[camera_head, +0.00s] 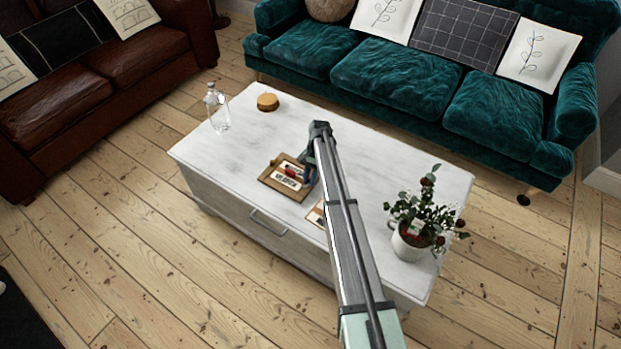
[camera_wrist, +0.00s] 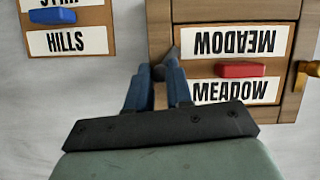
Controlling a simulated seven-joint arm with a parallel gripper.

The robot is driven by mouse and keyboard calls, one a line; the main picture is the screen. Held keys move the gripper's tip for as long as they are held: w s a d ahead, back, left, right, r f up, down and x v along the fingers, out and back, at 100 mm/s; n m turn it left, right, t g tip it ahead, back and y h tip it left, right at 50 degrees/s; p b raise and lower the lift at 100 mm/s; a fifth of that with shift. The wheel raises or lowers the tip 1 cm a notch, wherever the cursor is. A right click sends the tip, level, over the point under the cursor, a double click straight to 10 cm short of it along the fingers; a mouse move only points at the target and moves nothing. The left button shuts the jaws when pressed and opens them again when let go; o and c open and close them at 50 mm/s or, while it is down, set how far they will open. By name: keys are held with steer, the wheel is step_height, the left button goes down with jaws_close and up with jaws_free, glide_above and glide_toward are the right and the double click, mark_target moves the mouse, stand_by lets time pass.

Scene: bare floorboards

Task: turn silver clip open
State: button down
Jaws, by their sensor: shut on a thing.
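A wooden frame (camera_wrist: 180,12) with upper and lower MEADOW labels lies on the white table; it also shows in the head view (camera_head: 268,182). A red bar (camera_wrist: 240,70) sits between its labels. My gripper (camera_wrist: 159,72) is at the frame's left edge in the wrist view, with its fingertips close together on a small grey piece, the silver clip (camera_wrist: 173,53). Most of the clip is hidden by the fingers, so its angle is unclear. A brass clip (camera_wrist: 303,72) sits on the frame's right edge. In the head view my gripper (camera_head: 307,181) is beside the frame.
A second board (camera_wrist: 98,20) with a HILLS label and a blue bar lies to the left in the wrist view. On the table (camera_head: 240,115) stand a glass bottle (camera_head: 217,112), a round wooden piece (camera_head: 267,102) and a potted plant (camera_head: 415,235). Sofas stand behind and left.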

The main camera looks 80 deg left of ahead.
steer(key=n, duration=0.2)
steer(key=n+t, duration=0.1)
steer(key=n, duration=0.1)
steer(key=shift+s+t+h, duration=0.15)
steer(key=shift+t+h, duration=0.15)
steer(key=shift+h, duration=0.1)
steer(key=shift+n+t, duration=0.6)
steer(key=shift+n, duration=1.1)
steer(key=c, duration=1)
jaws_free()
steer(key=shift+a+r, duration=0.1)
steer(key=v, duration=1.3)
steer(key=shift+s+a+r, duration=0.1)
steer(key=shift+a+r, duration=0.05)
steer(key=shift+r, duration=0.1)
